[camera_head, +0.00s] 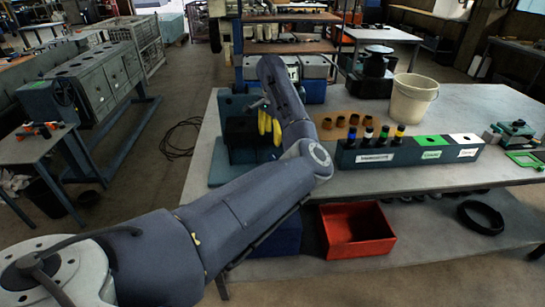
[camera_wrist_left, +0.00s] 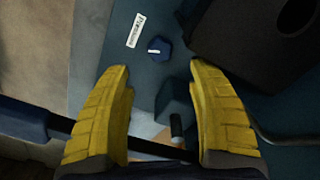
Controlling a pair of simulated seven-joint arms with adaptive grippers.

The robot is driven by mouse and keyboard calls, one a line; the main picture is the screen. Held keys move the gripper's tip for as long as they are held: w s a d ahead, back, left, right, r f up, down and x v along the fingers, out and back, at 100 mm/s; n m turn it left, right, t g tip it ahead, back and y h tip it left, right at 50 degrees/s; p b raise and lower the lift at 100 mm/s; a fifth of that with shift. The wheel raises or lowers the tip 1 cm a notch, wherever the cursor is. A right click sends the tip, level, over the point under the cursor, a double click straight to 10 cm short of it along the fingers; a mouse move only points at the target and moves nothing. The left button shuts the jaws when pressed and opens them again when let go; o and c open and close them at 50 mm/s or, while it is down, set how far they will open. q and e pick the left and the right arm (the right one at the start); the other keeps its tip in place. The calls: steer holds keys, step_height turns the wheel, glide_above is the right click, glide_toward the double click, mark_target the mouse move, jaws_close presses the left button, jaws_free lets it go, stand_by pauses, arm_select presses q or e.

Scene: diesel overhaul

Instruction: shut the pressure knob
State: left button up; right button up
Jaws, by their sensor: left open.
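The pressure knob (camera_wrist_left: 159,48) is a small dark blue knob with a white pointer line, on a dark blue-green panel in the left wrist view. A white label reading "Pressure" (camera_wrist_left: 137,30) sits to its left. My left gripper (camera_wrist_left: 159,75) is open, with its yellow fingers apart and nothing between the tips. The knob shows just beyond the fingertips, roughly between them; the gap to it cannot be judged. In the head view my left gripper (camera_head: 269,128) is at the blue-green machine (camera_head: 228,168) on the bench. The knob is not discernible there. My right gripper is not in view.
A cream bucket (camera_head: 412,98) and a labelled holder (camera_head: 410,153) with several coloured-top pieces stand right of the machine. Several brown cups (camera_head: 340,121) stand behind the holder. A red bin (camera_head: 355,230) is on the shelf below.

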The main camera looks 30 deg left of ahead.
mark_target(272, 155)
arm_select(q)
step_height(272, 155, down, 10)
steer(key=shift+r, duration=0.2)
steer(key=shift+c, duration=0.3)
